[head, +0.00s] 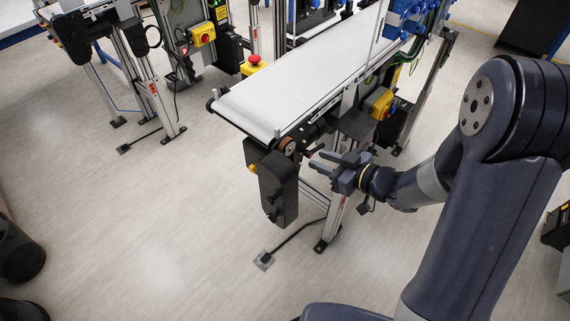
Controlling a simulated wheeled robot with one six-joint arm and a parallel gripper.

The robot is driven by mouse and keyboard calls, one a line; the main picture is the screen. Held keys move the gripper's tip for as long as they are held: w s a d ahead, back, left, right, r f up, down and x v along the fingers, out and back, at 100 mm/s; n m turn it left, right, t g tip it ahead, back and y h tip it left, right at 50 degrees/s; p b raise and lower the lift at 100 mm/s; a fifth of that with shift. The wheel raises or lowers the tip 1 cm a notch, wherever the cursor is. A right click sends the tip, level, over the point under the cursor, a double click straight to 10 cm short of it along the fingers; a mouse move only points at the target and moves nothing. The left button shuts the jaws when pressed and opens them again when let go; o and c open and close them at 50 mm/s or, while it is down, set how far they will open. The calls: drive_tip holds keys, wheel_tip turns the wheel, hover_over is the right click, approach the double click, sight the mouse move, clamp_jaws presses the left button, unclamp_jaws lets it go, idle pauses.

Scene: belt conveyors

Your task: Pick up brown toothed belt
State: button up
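A small brown band, which looks like the brown toothed belt (286,142), sits around a pulley at the near end of the white conveyor, just above a black drive housing. Its teeth are too small to make out. My gripper (315,161) is just right of the pulley, with its fingers pointing left towards it. The fingers look spread apart. I see nothing clearly held between them, and a small gap seems to lie between the fingertips and the pulley.
The white conveyor (300,80) runs to the upper right. The black drive housing (278,188) hangs below its near end. A red emergency stop (254,59) and a yellow switch box (379,103) flank the conveyor.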

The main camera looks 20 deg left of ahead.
drive_tip(key=p+x, duration=0.1)
drive_tip(key=x, duration=0.6)
drive_tip(key=shift+a, duration=0.45)
drive_tip(key=shift+c, duration=0.4)
clamp_jaws()
